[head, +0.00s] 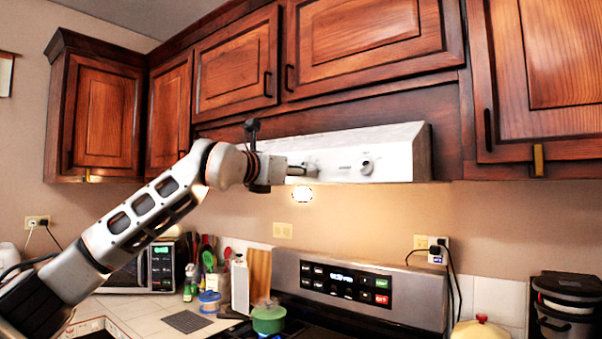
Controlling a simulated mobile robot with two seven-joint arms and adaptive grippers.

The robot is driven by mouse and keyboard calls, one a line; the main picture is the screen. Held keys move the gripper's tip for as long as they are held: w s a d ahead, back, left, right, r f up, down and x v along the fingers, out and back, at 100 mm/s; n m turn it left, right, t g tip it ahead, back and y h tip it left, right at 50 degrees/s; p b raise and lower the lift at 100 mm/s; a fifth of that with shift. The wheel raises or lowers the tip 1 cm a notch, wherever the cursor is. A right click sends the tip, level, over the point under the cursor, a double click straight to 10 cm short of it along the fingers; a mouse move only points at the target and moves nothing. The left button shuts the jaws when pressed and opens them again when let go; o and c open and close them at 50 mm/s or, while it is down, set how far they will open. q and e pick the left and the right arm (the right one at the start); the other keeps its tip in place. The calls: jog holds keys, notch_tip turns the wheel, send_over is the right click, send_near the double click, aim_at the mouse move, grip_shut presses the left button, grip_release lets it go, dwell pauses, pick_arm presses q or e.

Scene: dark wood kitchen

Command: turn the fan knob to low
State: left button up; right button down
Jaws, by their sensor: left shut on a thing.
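The white range hood (395,150) hangs under the dark wood cabinets. A round knob (366,167) shows clear and untouched on the right part of its front. Another knob (312,168) sits further left on the hood front, mostly hidden by my left gripper (303,170). My left arm reaches up from the lower left, and the gripper is shut on this left knob at the hood's front face. The knob's pointer and markings are too small and too hidden to read. My right gripper is not in view.
Upper cabinets with dark handles (488,130) sit above and beside the hood. Below are the stove's control panel (345,282), a green pot (268,317), a microwave (155,268) and a dark appliance (566,308). The space between hood and stove is open.

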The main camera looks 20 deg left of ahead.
pick_arm(q)
jog(key=shift+a+r+m, duration=0.1)
jog(key=shift+a+m, duration=0.05)
jog(key=shift+m, duration=3.85)
jog(key=o, duration=1)
jog(key=shift+o, duration=0.2)
jog(key=v, duration=1.2)
